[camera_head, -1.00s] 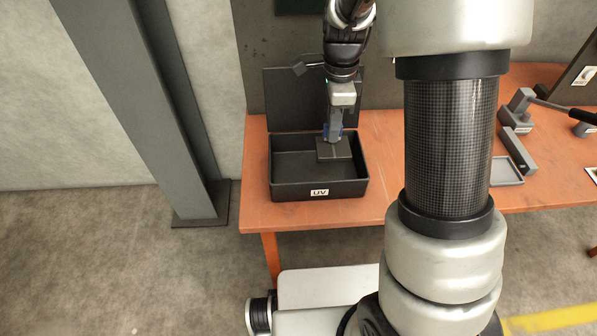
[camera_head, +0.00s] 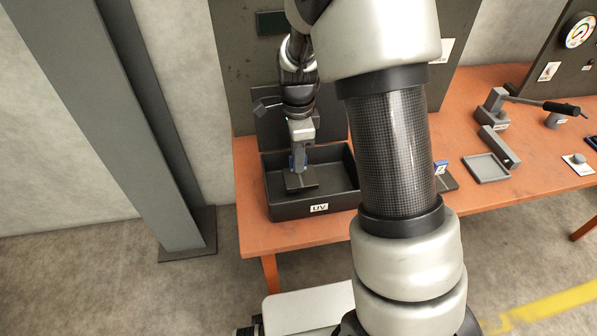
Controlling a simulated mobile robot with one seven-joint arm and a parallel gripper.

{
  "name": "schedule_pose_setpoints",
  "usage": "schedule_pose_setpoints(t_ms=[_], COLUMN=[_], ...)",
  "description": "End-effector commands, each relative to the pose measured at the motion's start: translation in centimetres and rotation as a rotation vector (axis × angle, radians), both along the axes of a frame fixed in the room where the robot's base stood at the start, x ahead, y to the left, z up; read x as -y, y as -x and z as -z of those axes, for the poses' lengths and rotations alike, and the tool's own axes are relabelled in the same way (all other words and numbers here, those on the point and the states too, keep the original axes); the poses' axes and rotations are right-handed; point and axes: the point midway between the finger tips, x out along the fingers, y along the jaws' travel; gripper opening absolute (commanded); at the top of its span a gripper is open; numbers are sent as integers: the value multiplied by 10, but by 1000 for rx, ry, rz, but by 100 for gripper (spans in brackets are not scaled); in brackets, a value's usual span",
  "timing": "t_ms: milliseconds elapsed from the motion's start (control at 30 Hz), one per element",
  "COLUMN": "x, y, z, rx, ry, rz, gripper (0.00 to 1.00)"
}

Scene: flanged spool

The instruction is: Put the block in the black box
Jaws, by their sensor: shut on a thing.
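The black box (camera_head: 312,209) stands with its lid raised at the left end of the orange table; its front has a "UV" label. My gripper (camera_head: 298,168) points down over the box opening, with blue at its fingers. It is shut on a dark grey, flat-looking block (camera_head: 303,183), which shows below the fingers within the outline of the box. Whether the block touches the box floor, I cannot tell.
My arm crosses the middle of the view and hides part of the table (camera_head: 262,240). A grey tray (camera_head: 487,168) and a black-handled lever (camera_head: 545,104) are further right.

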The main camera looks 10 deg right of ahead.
Motion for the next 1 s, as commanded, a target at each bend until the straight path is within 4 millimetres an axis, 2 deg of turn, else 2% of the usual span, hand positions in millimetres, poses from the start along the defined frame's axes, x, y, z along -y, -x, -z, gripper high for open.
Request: schedule_pose_setpoints(t_ms=[300,700,733,833,1000], x=[0,0,0,0,0], y=[0,0,0,0,0], z=[36,41,41,41,41], rx=[0,1,0,0,0], ry=[-1,-1,-1,-1,-1], rz=[0,0,0,0,0], gripper=[0,0,16,31,31])
